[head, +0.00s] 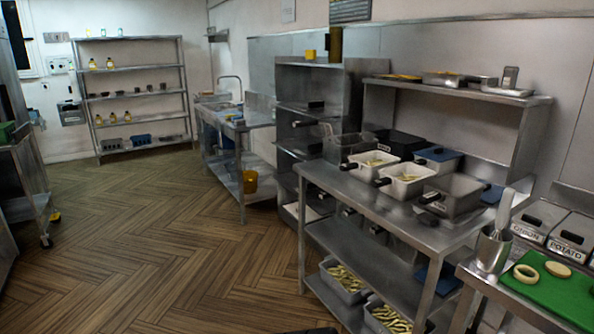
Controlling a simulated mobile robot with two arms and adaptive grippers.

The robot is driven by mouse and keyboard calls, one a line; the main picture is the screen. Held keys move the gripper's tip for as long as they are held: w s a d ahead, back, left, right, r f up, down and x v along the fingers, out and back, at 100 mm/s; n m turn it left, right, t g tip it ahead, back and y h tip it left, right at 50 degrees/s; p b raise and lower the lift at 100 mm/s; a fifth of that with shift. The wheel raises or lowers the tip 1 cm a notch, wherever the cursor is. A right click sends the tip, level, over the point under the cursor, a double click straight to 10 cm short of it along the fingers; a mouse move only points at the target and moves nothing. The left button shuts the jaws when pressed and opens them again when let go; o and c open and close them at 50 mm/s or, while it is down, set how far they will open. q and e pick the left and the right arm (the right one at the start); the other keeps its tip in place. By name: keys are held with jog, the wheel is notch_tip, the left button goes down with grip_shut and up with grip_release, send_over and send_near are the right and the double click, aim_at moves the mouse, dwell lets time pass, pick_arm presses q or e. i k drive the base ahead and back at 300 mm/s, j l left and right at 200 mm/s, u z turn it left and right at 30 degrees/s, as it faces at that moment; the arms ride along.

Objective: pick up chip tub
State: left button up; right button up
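Two white tubs of pale chips stand side by side on the steel table at right: a rear chip tub (356,170) and a front chip tub (386,189). Black handles stick out from their left sides. Two more chip tubs sit on the table's low shelf: a left one (336,289) and a right one (372,322), which is cut by the bottom edge of the picture. The table's top (335,184) is bare at its front left.
A metal basket (455,207) and dark lidded containers crowd the table. At right are a steel cup (492,250), a green board (560,295) with onion rings, and labelled bins. A shelf rack (138,100) stands far back. The wooden floor (170,240) is clear at left and centre.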

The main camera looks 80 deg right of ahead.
aim_at(365, 167)
jog(key=l+z, duration=0.1)
jog(key=z, duration=0.35)
jog(key=l+z, duration=0.15)
jog(key=z, duration=0.25)
jog(key=l+z, duration=0.15)
jog(key=z, duration=0.3)
jog(key=l+z, duration=0.15)
jog(key=z, duration=0.25)
jog(key=l+z, duration=0.1)
jog(key=z, duration=0.35)
